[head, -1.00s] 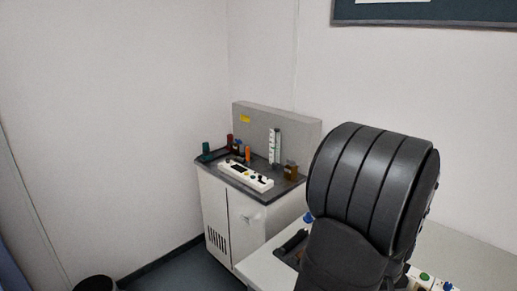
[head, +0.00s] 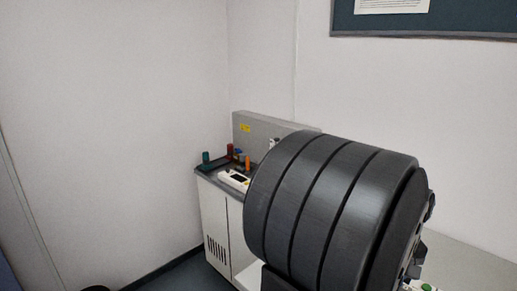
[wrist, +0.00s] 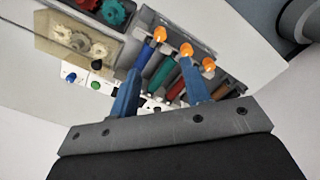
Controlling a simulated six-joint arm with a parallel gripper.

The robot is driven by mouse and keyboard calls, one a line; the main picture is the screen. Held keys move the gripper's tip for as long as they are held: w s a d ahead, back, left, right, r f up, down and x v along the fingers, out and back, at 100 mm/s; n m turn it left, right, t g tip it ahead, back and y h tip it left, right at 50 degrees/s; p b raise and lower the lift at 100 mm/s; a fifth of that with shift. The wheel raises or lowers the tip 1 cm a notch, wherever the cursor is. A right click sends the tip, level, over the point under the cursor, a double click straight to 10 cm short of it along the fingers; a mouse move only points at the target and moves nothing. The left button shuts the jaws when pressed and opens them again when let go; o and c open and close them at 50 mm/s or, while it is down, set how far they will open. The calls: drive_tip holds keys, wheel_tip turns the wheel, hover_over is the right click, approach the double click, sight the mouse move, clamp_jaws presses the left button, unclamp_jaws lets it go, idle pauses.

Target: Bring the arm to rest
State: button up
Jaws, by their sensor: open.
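My gripper (wrist: 160,68) shows in the wrist view with its two blue fingers apart and nothing seen held between them. Beyond the fingers lies a grey rack (wrist: 222,85) of coloured tubes, among them a blue tube (wrist: 148,53) and a teal tube (wrist: 161,73), with orange ends. I cannot tell how far the fingertips are from the tubes. In the head view, a large black ribbed part of my own arm (head: 325,205) fills the lower right and hides much of the bench. My gripper cannot be made out in that view.
A grey-white cabinet (head: 213,222) stands in the corner, with small bottles and a white control strip (head: 234,180) on top. A white panel (wrist: 70,71) carries buttons. The wall on the left is clear.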

wheel_tip(320, 180, down, 14)
drive_tip(key=shift+a+r, duration=0.1)
drive_tip(key=shift+r+m, duration=0.2)
drive_tip(key=shift+m, duration=0.6)
drive_tip(key=m, duration=1.1)
drive_tip(key=shift+m, duration=2.2)
